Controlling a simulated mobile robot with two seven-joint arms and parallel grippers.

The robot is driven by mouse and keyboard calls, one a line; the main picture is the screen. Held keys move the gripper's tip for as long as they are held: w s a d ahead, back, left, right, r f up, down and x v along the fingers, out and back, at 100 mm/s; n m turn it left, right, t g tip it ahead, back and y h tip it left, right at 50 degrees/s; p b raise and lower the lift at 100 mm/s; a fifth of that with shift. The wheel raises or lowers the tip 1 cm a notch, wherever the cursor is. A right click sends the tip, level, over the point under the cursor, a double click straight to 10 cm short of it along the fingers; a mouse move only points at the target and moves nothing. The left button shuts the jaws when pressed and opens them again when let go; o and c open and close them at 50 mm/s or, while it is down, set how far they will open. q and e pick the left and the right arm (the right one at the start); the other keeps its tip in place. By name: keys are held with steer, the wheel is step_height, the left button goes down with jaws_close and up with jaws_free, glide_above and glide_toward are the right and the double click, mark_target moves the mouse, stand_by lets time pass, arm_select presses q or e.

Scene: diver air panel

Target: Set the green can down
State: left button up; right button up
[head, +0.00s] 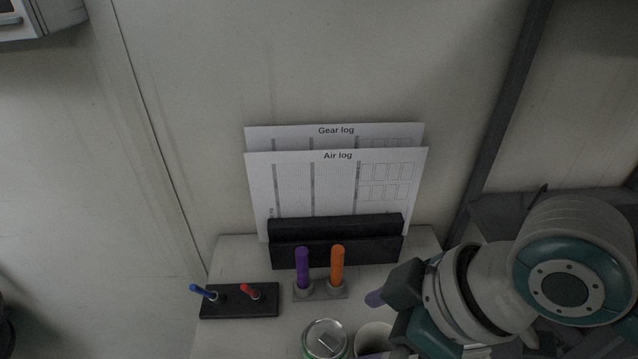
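The green can (325,340) is at the bottom edge of the head view, with its silver top and pull tab facing up. It looks upright; its lower part is cut off, so I cannot see what it rests on. My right gripper (386,325) comes in from the right, its two purplish fingertips spread apart. It is to the right of the can and not around it. A pale cup (373,335) is between or just below the fingertips; I cannot tell whether they touch it. My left gripper is not in view.
A purple marker (302,266) and an orange marker (337,264) stand in a grey holder behind the can. A black block (238,301) with a blue and a red stick is at left. A black rack (335,245) holds two log sheets (335,185) against the wall.

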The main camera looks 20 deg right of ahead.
steer(key=s+d+r+m+g+h, duration=0.1)
steer(key=s+d+r+m+h, duration=0.2)
steer(key=s, duration=0.8)
step_height(320, 180, up, 4)
steer(key=d+m, duration=0.2)
steer(key=m, duration=0.1)
steer(key=shift+s+d+h, duration=0.2)
steer(key=shift+d+h, duration=0.1)
steer(key=shift+h, duration=0.1)
